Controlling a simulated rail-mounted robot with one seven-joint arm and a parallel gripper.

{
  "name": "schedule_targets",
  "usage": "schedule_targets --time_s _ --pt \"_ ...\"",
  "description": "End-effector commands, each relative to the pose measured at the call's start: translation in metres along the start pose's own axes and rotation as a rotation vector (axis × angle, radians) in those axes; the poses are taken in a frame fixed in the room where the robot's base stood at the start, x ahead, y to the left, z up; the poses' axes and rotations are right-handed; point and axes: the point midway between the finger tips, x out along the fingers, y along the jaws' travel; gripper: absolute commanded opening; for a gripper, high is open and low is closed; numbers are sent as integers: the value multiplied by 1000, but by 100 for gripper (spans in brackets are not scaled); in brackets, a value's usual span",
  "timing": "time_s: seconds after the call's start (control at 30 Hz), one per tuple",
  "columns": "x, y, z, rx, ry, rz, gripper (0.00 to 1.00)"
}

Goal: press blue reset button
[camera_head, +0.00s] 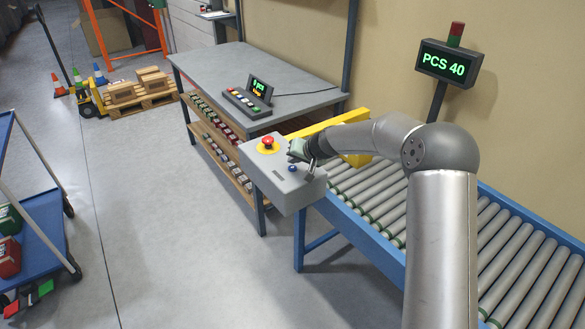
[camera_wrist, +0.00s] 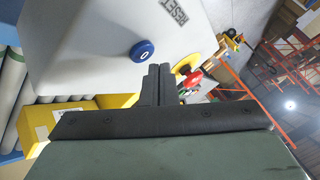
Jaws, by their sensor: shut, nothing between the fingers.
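The blue reset button (camera_head: 292,169) sits on the sloped top of a grey control box (camera_head: 268,180) at the end of the roller conveyor. In the wrist view the blue button (camera_wrist: 142,50) shows near a dark "RESET" label (camera_wrist: 174,14). A red mushroom button (camera_head: 267,142) on a yellow base is on the same box. My gripper (camera_head: 308,168) is over the box, close to the blue button. In the wrist view its two dark fingers (camera_wrist: 159,70) are shut together and empty, just beside the button. I cannot tell whether they touch the box.
The roller conveyor (camera_head: 480,240) runs to the right, with a yellow part (camera_head: 335,125) behind the box. A grey workbench (camera_head: 255,75) with a small button panel (camera_head: 247,100) stands behind. A blue cart (camera_head: 35,235) is at the left. The floor between is clear.

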Motion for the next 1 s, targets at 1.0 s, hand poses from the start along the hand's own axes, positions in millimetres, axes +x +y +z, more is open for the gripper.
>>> schedule_targets --time_s 1.0 --pt "8 6 6 0 0 0 0"
